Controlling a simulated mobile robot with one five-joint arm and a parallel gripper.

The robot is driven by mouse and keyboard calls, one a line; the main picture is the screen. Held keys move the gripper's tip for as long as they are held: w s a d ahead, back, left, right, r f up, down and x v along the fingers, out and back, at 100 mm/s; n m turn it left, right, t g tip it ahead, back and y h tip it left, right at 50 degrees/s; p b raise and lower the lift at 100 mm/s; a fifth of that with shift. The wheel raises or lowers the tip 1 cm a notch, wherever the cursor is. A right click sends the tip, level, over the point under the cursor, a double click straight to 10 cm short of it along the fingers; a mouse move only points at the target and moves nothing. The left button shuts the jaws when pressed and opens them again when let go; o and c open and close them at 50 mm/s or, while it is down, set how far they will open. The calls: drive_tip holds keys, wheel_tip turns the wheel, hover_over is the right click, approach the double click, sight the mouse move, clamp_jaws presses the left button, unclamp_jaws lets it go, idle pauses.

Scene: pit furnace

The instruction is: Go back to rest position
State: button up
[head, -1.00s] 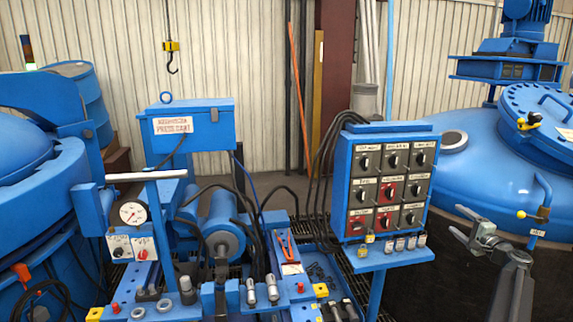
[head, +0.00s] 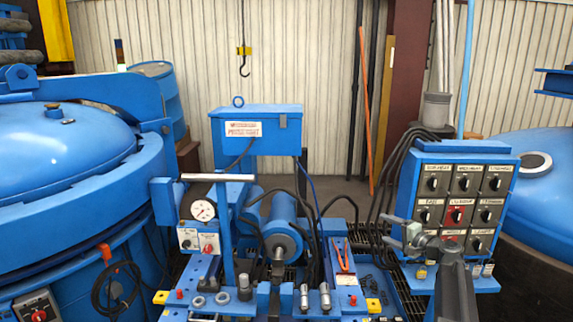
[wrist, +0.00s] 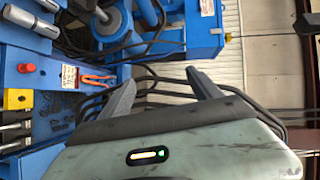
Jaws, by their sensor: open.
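My gripper (head: 405,234) is at the right of the head view, in front of the lower left part of the control panel (head: 462,196). It is open and holds nothing. In the wrist view my gripper (wrist: 160,84) shows its two fingers apart, with background between them. My arm covers part of the panel's lower edge and the shelf under it. I cannot tell from the picture how far the gripper is from the panel.
A blue bench (head: 205,268) with a gauge (head: 203,210), cylinders and orange-handled pliers (head: 343,255) stands in the middle. Blue vessels stand left (head: 60,145) and right (head: 545,150). A hook (head: 244,65) hangs at the back. Floor shows by the back wall.

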drive_tip(key=s+a+f+n+g+y+p, duration=0.1)
drive_tip(key=a+n+g, duration=0.1)
drive_tip(key=a, duration=0.6)
drive_tip(key=s+a+f+n+g+y+p, duration=0.1)
drive_tip(key=s+a+n+g, duration=0.1)
drive_tip(key=a, duration=0.6)
drive_tip(key=s+a+f+n+g+h+p, duration=0.1)
drive_tip(key=s+a+f+n+g, duration=0.25)
drive_tip(key=s+a, duration=0.35)
drive_tip(key=s+a+f+n+g+h+p, duration=0.15)
drive_tip(key=s+a+f, duration=0.3)
drive_tip(key=a, duration=0.45)
drive_tip(key=s+d+f+n+g+h, duration=0.1)
drive_tip(key=s+d+f+g+h, duration=0.1)
drive_tip(key=s+d, duration=0.3)
drive_tip(key=s+d+f+n+g+h, duration=0.1)
drive_tip(key=s+d+f+g+h, duration=0.1)
drive_tip(key=s+d+h, duration=0.3)
drive_tip(key=s+g, duration=0.1)
drive_tip(key=s, duration=0.3)
drive_tip(key=shift+s+f, duration=0.4)
drive_tip(key=shift+s, duration=0.1)
drive_tip(key=shift+c, duration=0.3)
